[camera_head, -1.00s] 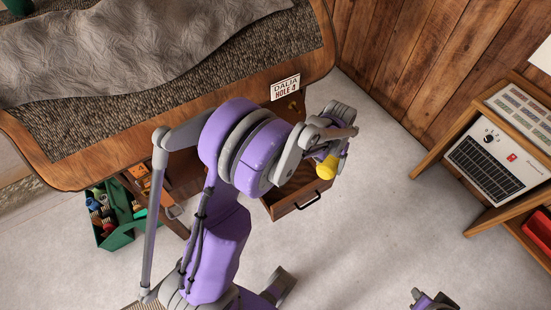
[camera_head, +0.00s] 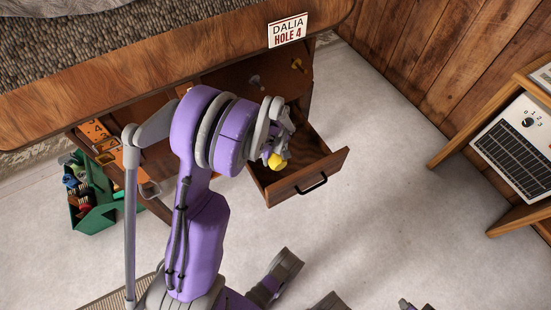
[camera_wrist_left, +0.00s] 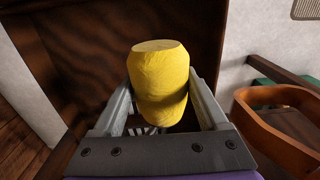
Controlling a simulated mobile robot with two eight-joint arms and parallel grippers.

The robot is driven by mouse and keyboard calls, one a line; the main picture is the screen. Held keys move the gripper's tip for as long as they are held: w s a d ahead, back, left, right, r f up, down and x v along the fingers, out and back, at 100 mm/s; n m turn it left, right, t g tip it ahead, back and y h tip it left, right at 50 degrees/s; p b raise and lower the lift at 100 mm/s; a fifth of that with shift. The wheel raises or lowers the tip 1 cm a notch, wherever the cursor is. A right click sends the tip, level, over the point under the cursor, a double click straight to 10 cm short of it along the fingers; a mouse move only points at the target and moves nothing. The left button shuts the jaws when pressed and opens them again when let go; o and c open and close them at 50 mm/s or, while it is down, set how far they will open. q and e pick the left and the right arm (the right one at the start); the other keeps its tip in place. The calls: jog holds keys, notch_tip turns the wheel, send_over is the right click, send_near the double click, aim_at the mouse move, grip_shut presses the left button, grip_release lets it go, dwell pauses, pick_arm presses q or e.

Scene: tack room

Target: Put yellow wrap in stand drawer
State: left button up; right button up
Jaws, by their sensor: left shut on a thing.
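The yellow wrap (camera_head: 277,160) is a small yellow roll. It also shows in the left wrist view (camera_wrist_left: 159,85), upright between the two fingers. My left gripper (camera_head: 270,150) is shut on it and holds it over the left part of the open stand drawer (camera_head: 312,178). The drawer is wooden with a dark handle and is pulled out from the stand (camera_head: 262,78). The drawer's left inside is partly hidden by my arm and gripper. I cannot tell the wrap's height above the drawer floor. A small part of my right arm may show at the bottom edge; its jaws do not.
A green caddy (camera_head: 93,215) with brushes stands on the floor at left. A sign (camera_head: 287,30) hangs on the table edge above the drawer. A wooden table with a white panel device (camera_head: 518,147) stands at right. The floor right of the drawer is clear.

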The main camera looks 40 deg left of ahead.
pick_arm(q)
jog(key=shift+f+b, duration=0.65)
jog(key=shift+f, duration=2.05)
jog(key=shift+f, duration=0.2)
jog(key=o, duration=1.3)
jog(key=shift+r, duration=0.15)
